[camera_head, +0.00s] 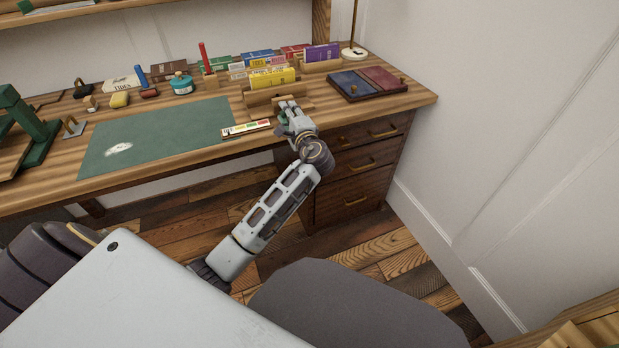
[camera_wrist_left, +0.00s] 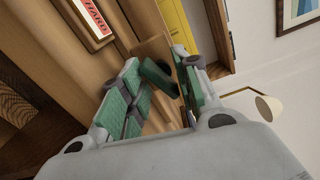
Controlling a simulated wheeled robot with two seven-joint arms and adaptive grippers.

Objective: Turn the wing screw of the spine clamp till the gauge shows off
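The spine clamp (camera_head: 262,97) is a wooden press on the desk with a yellow book (camera_head: 272,77) behind it; the book also shows in the wrist view (camera_wrist_left: 174,20). My left gripper (camera_head: 288,106) reaches its front right end. In the wrist view the fingers (camera_wrist_left: 160,85) are apart, with green pads. A thin tan plate (camera_wrist_left: 153,49) and a dark green piece stand between them; I cannot tell which is the wing screw, nor whether they touch. My right gripper is out of view.
A green mat (camera_head: 160,135) covers the desk left of the gauge. A blue and red tray (camera_head: 367,83) lies to the right. A teal pot (camera_head: 182,84), small blocks and several books stand behind. Drawers (camera_head: 357,170) are below, and a wall closes the right side.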

